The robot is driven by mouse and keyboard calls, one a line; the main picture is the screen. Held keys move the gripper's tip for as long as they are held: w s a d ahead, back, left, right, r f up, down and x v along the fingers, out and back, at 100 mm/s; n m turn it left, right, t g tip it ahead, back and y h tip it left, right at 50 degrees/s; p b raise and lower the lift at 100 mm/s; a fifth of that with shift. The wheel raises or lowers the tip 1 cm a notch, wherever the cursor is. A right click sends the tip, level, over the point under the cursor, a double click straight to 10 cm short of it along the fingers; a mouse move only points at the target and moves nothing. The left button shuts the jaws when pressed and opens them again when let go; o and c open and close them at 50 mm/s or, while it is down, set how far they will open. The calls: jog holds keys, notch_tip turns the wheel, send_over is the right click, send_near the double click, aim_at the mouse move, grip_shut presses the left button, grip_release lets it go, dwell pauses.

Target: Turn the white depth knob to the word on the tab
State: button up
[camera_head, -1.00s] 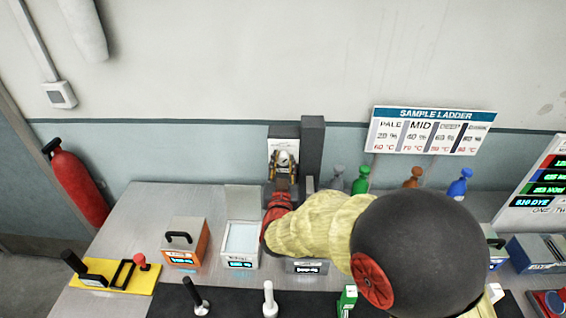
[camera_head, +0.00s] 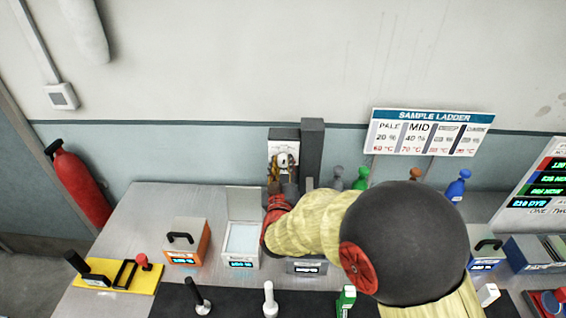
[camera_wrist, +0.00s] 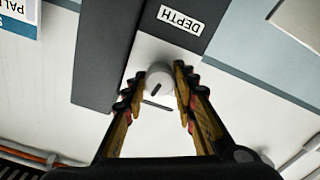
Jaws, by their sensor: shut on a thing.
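The white depth knob (camera_wrist: 158,72) sits on a white panel of a dark grey unit (camera_wrist: 105,50), with a dark pointer line on its face. A short dark bar lies just below it in the wrist view. A label reading DEPTH (camera_wrist: 181,20) is above it, upside down. In the head view the knob (camera_head: 282,159) shows small, above my gripper (camera_head: 281,174). My gripper (camera_wrist: 158,82) has its fingers on either side of the knob and is shut on it. The word the pointer faces cannot be read.
Coloured bottles (camera_head: 361,178) stand right of the unit. An open-lidded box (camera_head: 241,240) and an orange box (camera_head: 187,242) stand left on the grey bench (camera_head: 135,215).

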jog(key=shift+n+p, duration=0.3)
jog(key=shift+n, duration=0.7)
jog(key=o, duration=1)
jog(key=shift+o, duration=0.8)
jog(key=s, duration=1.2)
jog(key=shift+a, duration=0.25)
